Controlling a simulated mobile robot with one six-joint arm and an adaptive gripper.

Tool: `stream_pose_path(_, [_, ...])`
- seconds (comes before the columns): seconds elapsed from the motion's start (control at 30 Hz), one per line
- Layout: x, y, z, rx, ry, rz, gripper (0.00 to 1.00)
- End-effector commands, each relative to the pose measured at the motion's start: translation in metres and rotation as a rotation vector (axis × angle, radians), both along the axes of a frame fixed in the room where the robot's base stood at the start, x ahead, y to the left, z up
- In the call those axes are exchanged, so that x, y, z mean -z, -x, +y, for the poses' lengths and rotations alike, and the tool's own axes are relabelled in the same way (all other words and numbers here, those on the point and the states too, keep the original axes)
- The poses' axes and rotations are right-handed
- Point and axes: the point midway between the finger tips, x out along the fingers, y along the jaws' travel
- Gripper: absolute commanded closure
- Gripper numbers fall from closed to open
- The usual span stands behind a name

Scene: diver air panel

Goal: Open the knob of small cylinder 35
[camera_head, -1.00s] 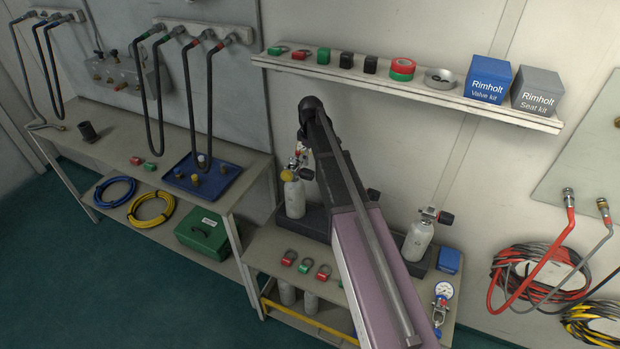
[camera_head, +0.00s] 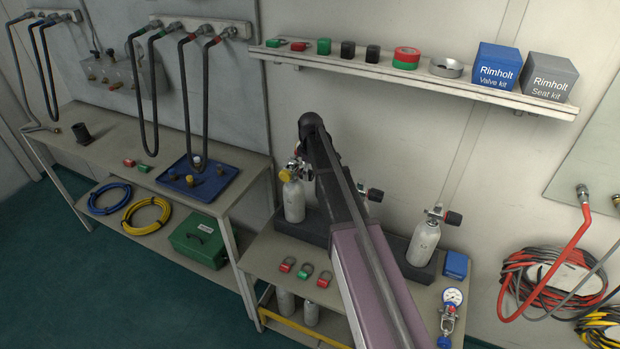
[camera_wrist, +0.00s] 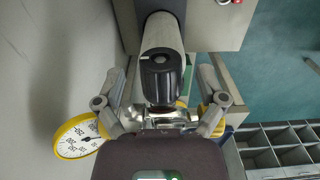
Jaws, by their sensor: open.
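A small grey cylinder (camera_head: 293,200) with a yellow fitting stands in the dark rack at the left of my arm. No number is readable on it. In the wrist view, a black ribbed knob (camera_wrist: 161,75) sits on a pale cylinder (camera_wrist: 161,32), with a brass and chrome valve beside it. My gripper (camera_wrist: 160,82) is open, its fingers on either side of the knob with gaps visible. A yellow-rimmed gauge (camera_wrist: 77,137) is at the left finger. In the head view, my arm hides most of the gripper.
Another cylinder (camera_head: 423,241) stands right of my arm; a further black knob (camera_head: 375,195) shows behind the arm. The dark rack (camera_head: 310,228) stands on a bench against the wall. A shelf (camera_head: 420,80) with boxes and rings runs above. Red and green tags lie in front.

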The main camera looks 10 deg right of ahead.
Motion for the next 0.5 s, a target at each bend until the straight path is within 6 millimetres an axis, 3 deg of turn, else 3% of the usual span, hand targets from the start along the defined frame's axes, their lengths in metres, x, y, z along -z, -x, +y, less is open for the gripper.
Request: stream_pose_path(0.5, [0.0076,0.0000,0.0001,0.000,0.000,0.000,0.10])
